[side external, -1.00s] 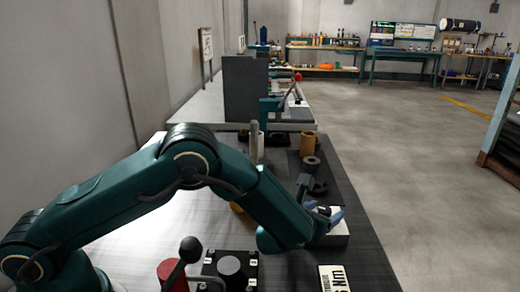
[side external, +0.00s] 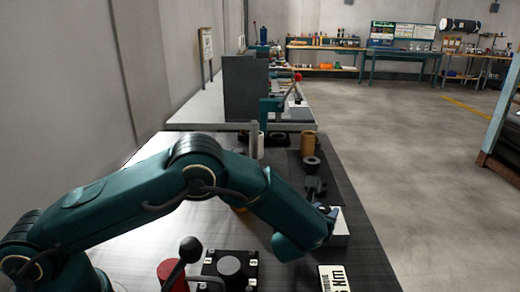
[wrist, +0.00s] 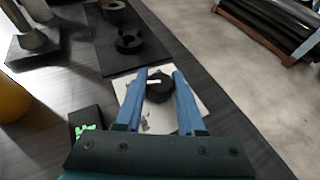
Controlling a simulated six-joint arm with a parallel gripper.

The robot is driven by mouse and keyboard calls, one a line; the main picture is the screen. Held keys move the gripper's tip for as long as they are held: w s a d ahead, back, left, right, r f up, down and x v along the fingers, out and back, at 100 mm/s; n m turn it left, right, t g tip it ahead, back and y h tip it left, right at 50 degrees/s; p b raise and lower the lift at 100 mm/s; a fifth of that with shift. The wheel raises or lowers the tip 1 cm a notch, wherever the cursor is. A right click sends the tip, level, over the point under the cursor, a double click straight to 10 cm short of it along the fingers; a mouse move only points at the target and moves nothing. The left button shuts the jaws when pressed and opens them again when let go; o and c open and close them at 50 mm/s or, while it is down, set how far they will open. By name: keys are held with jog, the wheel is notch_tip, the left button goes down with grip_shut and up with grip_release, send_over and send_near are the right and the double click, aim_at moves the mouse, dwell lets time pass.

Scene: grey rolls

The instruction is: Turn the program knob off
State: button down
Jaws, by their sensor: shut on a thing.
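The program knob (wrist: 160,88) is a round black knob with a pale mark across its top. It sits on a white box (wrist: 190,122), which also shows at the right of my wrist in the side view (side external: 341,232). My gripper (wrist: 160,80) has its two blue fingers on either side of the knob, shut on it. In the side view the knob is hidden behind my wrist and fingers.
A dark mat with black and grey rolls (wrist: 128,42) lies beyond the white box. A small black device with a green display (wrist: 88,128) is left of the box. A yellow-orange roll (wrist: 12,98) stands at the far left. The table edge runs close on the right.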

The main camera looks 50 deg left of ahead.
aim_at(325, 211)
jog(key=shift+w+r+n+g+y, duration=0.15)
jog(key=shift+n+g+y, duration=0.65)
jog(key=shift+n+y, duration=0.85)
jog(key=c, duration=0.5)
grip_release()
jog(key=shift+v, duration=2.65)
